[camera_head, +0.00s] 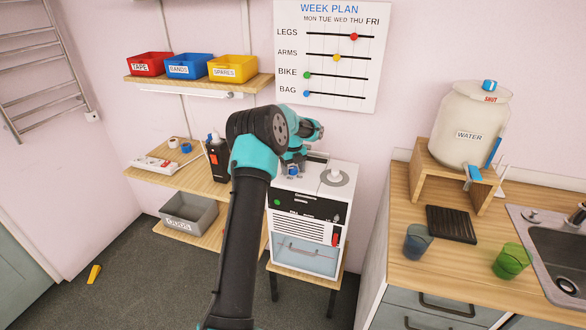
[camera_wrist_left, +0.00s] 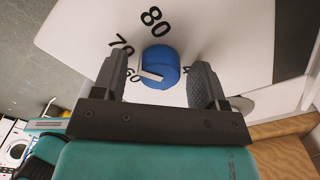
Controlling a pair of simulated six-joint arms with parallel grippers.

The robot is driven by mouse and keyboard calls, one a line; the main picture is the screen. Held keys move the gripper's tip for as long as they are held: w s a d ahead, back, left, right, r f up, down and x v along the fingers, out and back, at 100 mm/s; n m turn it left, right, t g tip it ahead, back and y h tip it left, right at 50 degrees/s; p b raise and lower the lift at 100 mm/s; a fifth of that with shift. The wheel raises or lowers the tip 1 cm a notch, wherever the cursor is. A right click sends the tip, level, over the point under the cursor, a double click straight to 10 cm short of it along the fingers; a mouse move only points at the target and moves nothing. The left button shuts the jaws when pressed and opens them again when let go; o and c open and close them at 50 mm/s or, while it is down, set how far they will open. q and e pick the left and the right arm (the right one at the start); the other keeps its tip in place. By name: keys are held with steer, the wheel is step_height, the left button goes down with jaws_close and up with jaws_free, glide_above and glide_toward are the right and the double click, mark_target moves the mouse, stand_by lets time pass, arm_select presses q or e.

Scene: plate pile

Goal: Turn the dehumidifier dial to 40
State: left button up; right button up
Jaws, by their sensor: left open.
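The white dehumidifier (camera_head: 346,205) stands on a small wooden stand, with its blue dial (camera_head: 292,171) on the top face, partly hidden by my left gripper (camera_head: 293,166). In the left wrist view the dial (camera_wrist_left: 161,66) sits between the two fingers of my left gripper (camera_wrist_left: 159,72), with a gap visible on each side. The gripper is open. The dial's white pointer (camera_wrist_left: 151,75) points toward the 60 mark (camera_wrist_left: 131,76). The 80 and 70 marks show above it; a partly hidden mark starting with 4 (camera_wrist_left: 186,70) is beside the right finger. My right gripper is not in view.
A round grey fitting with a white knob (camera_head: 335,174) is on the dehumidifier's top, right of the dial. A dark bottle (camera_head: 216,158) stands to the left on the shelf. The wooden counter (camera_head: 410,275) with a water jar (camera_head: 468,130) is at the right.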

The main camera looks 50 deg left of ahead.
arm_select(q)
steer(key=c, duration=0.9)
